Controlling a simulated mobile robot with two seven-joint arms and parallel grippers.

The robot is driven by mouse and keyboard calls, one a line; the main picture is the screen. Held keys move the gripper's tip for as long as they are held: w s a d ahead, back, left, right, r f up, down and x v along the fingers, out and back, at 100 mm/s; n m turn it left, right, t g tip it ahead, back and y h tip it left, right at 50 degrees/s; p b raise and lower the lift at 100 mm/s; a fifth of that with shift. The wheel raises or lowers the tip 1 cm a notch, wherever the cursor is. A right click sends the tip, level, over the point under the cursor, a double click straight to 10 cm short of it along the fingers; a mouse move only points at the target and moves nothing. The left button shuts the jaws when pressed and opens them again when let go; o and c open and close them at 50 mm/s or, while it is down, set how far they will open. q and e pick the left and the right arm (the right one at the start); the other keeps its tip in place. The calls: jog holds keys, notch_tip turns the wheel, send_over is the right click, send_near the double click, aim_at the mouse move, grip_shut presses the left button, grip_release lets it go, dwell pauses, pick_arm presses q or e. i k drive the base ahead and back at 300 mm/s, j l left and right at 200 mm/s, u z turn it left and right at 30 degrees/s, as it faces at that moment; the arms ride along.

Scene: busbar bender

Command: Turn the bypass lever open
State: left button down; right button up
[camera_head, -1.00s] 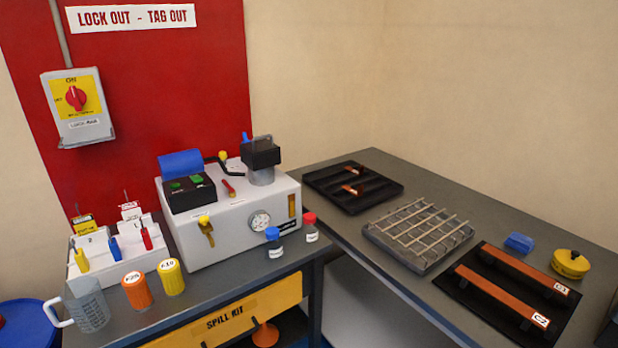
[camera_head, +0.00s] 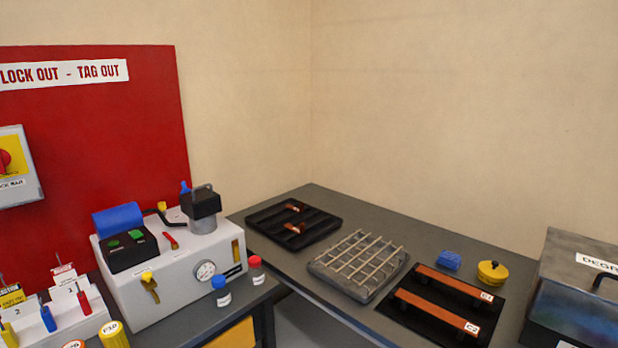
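The grey bender power unit (camera_head: 180,275) stands on the bench at the left. On its front is a yellow-handled lever (camera_head: 149,284) that hangs downward at a slant, beside a round gauge (camera_head: 205,270). On its top lie a small red lever (camera_head: 170,240) and a black bent lever with a yellow knob (camera_head: 163,207). I cannot read a label saying which one is the bypass lever. Neither of my grippers is in view.
Blue-capped (camera_head: 220,291) and red-capped (camera_head: 256,270) bottles stand close by the unit's front right. A white lockout rack (camera_head: 80,317) stands at its left. The right bench holds a wire rack (camera_head: 355,266), a black tray (camera_head: 293,225), copper bars (camera_head: 436,311) and a grey tank (camera_head: 580,300).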

aim_at(175, 245)
jog(key=u, duration=0.9)
